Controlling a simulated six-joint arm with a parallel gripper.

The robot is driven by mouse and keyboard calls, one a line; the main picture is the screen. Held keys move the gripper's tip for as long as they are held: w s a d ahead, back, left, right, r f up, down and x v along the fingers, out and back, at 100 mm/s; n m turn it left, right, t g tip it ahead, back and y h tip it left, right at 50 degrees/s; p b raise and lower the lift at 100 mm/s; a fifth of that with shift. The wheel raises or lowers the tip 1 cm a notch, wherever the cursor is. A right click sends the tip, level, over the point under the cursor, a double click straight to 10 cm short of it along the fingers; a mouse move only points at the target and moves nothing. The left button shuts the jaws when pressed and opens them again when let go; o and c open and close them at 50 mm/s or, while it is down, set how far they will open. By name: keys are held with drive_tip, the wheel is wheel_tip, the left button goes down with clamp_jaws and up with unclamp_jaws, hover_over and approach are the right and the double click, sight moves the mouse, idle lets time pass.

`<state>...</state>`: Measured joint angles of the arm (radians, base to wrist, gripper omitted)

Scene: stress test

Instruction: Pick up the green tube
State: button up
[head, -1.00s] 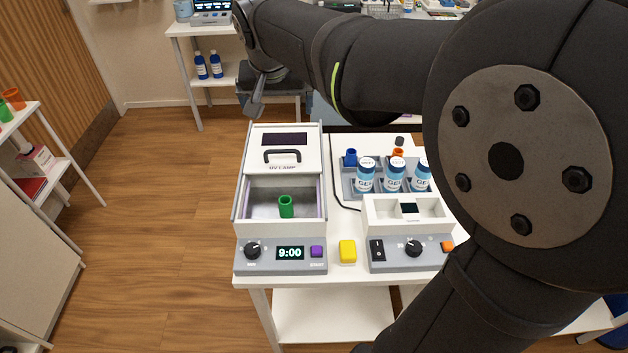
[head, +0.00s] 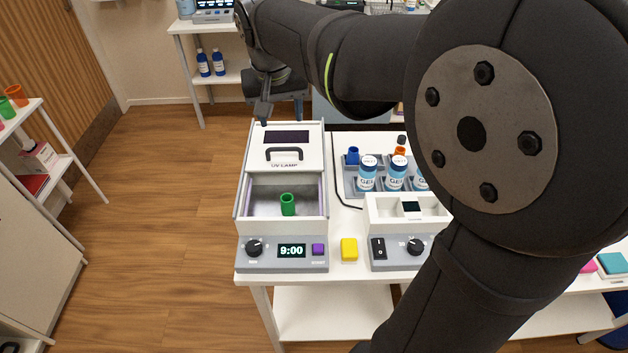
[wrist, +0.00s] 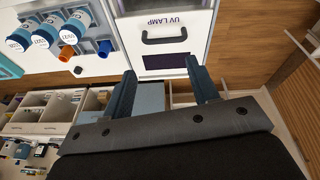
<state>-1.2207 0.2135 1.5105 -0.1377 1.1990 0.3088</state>
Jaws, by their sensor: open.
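The green tube (head: 287,204) stands upright in the open chamber of the UV lamp box (head: 241,209), on the bench in the head view. It does not show in the wrist view. My gripper (head: 265,119) is above the back edge of the box, behind the lid with the black handle. In the wrist view my gripper (wrist: 163,80) has its two fingers wide apart with nothing between them, and the lid (wrist: 184,18) lies beyond the fingertips.
A rack (head: 349,181) with several gel bottles, a blue tube (head: 353,156) and an orange tube stands right of the box. A yellow block (head: 349,249) sits at the bench front. A timer panel showing 9:00 (head: 291,251) fronts the box. Floor on the left is clear.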

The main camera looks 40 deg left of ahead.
wheel_tip(320, 180, down, 3)
drive_tip(key=s+d+n+g+h, duration=0.2)
drive_tip(key=s+n+g+h, duration=0.1)
drive_tip(key=n, duration=0.2)
hover_over(287, 200)
drive_tip(key=f, duration=1.1)
drive_tip(key=shift+s+d+f, duration=0.15)
drive_tip(key=shift+d+f, duration=0.15)
drive_tip(key=shift+d, duration=0.05)
drive_tip(key=shift+s+d+f, duration=0.1)
drive_tip(key=shift+s+f, duration=0.05)
drive_tip(key=shift+f, duration=1.25)
drive_tip(key=shift+s+d+f, duration=0.1)
drive_tip(key=shift+f, duration=1.25)
drive_tip(key=c, duration=1)
